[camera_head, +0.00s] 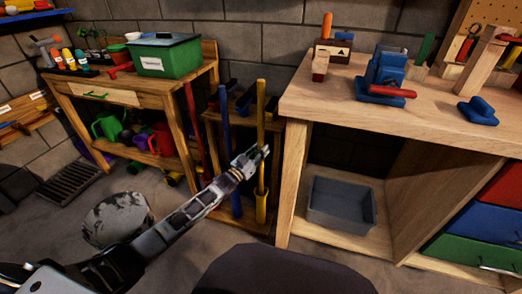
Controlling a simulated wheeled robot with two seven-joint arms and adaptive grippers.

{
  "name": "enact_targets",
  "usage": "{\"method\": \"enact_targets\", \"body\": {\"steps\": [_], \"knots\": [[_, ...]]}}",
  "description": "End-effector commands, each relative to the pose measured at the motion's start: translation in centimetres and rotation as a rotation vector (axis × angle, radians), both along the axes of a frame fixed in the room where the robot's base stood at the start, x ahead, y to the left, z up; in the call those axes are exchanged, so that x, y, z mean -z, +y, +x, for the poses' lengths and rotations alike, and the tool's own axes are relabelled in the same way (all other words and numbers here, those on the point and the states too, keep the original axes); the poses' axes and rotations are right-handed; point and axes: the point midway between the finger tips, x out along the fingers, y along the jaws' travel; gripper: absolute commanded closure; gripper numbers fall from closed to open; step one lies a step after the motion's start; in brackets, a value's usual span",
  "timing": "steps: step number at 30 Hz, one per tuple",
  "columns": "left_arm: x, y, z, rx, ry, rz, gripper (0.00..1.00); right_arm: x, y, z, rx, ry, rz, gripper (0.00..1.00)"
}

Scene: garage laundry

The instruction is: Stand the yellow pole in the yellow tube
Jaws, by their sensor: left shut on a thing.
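The yellow pole (261,112) is upright in front of a small wooden rack. My left gripper (259,158) is shut on it at about mid-length and hides part of it. The yellow tube (261,208) is at the low front of the rack, directly under the pole. The pole's lower end meets the tube's flared top in this view; I cannot tell how far inside it is. My right gripper is not in view.
A blue pole (225,125) and a red pole (193,115) stand just left of the yellow one. The wooden workbench (300,103) is close on the right, with a grey bin (341,205) on its lower shelf. A potting table (178,90) stands left.

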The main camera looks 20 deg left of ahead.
Motion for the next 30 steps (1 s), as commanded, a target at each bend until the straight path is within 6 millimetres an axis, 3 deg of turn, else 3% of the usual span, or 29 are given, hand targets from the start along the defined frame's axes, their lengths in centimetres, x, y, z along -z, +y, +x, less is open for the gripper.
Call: {"method": "enact_targets", "body": {"steps": [30], "knots": [[3.0, 0.0, 0.0, 0.0, -0.003, -0.001, 1.0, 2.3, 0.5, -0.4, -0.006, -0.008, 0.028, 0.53]]}}
